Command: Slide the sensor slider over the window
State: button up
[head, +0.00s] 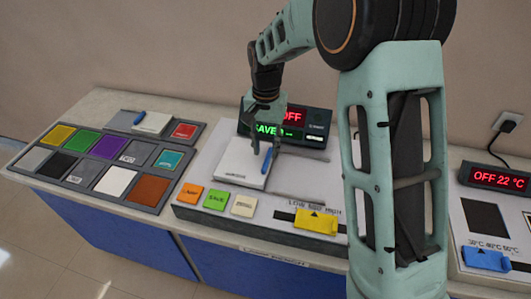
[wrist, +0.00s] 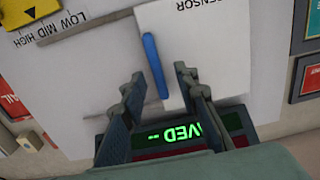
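The sensor slider (head: 238,163) is a white plate with a blue upright handle (head: 266,160) at its right edge, on the middle device. In the wrist view the plate (wrist: 205,45) is marked SENSOR, and its handle (wrist: 152,55) shows too. My gripper (head: 265,140) is above the handle's far end. In the wrist view my gripper (wrist: 158,75) is open, with a finger on each side of the handle and visible gaps. I cannot tell how deep the fingers reach. No window is plainly visible; the slider plate may hide it.
Behind the slider a display (head: 290,125) reads OFF and SAVED. In front are orange, green and cream buttons (head: 215,200) and a yellow LOW-MID-HIGH slider (head: 316,221). A board of coloured tiles (head: 107,145) lies left. Bare panel with rails (head: 300,178) lies right of the handle.

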notch_tip(320, 180, up, 9)
dwell(0.3)
dwell(0.4)
